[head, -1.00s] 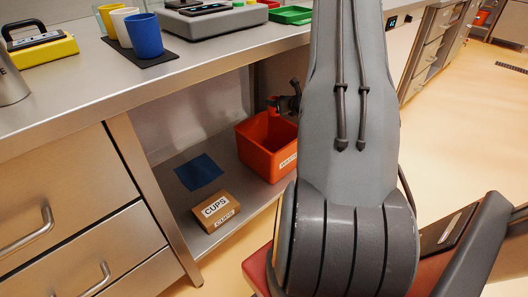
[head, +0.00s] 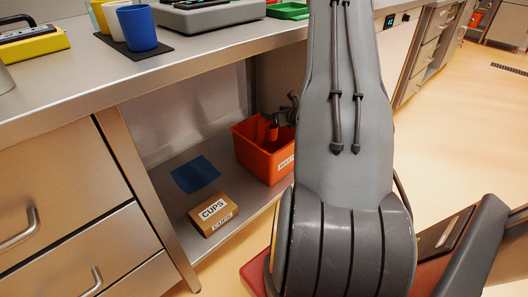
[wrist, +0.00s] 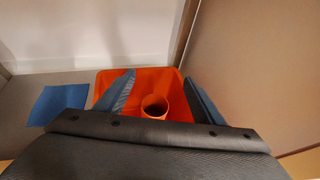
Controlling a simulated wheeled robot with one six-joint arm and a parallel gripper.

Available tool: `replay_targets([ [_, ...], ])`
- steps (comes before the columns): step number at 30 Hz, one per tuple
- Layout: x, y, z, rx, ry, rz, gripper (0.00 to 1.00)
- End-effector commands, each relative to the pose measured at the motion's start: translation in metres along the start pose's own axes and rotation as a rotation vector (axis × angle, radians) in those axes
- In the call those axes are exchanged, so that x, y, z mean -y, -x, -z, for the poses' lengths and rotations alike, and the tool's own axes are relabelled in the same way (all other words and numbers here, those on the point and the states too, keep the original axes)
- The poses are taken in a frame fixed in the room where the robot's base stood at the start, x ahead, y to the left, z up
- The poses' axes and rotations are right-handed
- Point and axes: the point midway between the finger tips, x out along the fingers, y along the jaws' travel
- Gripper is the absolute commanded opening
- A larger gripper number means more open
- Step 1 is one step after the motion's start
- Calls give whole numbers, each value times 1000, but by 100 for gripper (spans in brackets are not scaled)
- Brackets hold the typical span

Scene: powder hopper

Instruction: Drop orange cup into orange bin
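The orange bin (head: 258,158) stands on the lower shelf under the counter, with a white label on its front. It also fills the middle of the wrist view (wrist: 105,80). The orange cup (wrist: 163,113) shows between my gripper's fingers, mouth toward the camera, within the bin's outline. Gaps show between the cup and both fingers. In the head view the cup (head: 262,131) is at the bin's opening, partly hidden. My gripper (wrist: 160,92) is open above the bin. Whether the cup rests on the bin's floor cannot be told.
A blue mat (head: 196,174) and a cardboard box labelled CUPS (head: 213,213) lie on the shelf left of the bin. A shelf side panel (wrist: 240,60) rises close on the right in the wrist view. A blue cup (head: 137,28) stands on the counter above.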

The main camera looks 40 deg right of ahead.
Motion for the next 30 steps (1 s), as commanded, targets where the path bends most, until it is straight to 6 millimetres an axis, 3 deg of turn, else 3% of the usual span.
replay_targets([
  [11,0,6,0,-1,-1,1,65],
  [22,1,62,-1,-1,-2,1,65],
  [30,0,78,0,0,0,-1,65],
])
